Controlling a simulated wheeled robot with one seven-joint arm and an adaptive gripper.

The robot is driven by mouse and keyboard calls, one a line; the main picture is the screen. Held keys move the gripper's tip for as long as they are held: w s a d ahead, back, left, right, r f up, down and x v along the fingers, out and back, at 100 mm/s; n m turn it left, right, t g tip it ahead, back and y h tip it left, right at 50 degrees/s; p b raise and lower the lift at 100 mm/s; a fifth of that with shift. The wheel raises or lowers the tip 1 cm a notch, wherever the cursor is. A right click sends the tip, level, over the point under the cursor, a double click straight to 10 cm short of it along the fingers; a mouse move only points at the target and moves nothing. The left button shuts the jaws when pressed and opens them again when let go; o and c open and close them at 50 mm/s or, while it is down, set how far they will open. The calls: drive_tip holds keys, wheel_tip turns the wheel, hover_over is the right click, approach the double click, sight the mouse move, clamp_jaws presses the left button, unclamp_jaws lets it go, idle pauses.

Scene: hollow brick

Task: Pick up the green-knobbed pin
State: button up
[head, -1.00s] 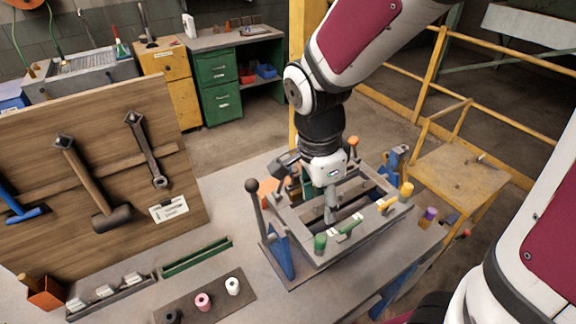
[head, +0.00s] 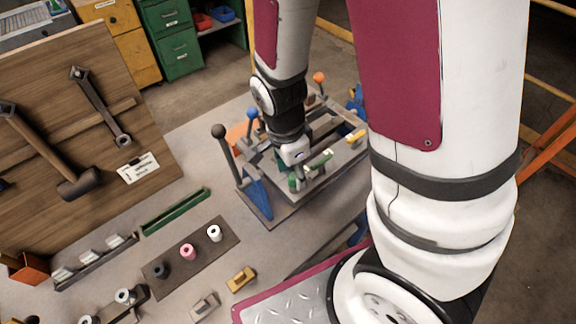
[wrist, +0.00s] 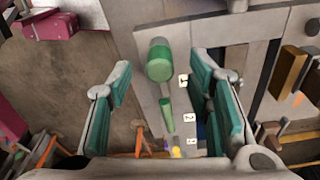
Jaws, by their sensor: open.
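The green-knobbed pin (head: 293,184) stands at the near corner of the grey fixture frame (head: 285,198), largely covered by my gripper in the head view. In the wrist view its rounded green knob (wrist: 160,60) shows between my two teal finger pads, with clear gaps on both sides. My gripper (head: 299,176) is open and empty, pointing down close above the pin; the wrist view shows its spread fingers (wrist: 165,80). I cannot tell how far the fingertips are above the knob.
A green bar (head: 320,159) lies on the frame beside the pin, near numbered labels (wrist: 187,117). A black-knobbed lever (head: 219,132) and a blue-knobbed lever (head: 252,114) rise nearby. A yellow handle (head: 357,136) sits farther right. A tray of spools (head: 188,252) stands in front.

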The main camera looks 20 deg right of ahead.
drive_tip(key=shift+d+f, duration=0.15)
drive_tip(key=shift+f, duration=0.95)
drive_tip(key=shift+c, duration=0.2)
clamp_jaws()
drive_tip(key=shift+r, duration=0.15)
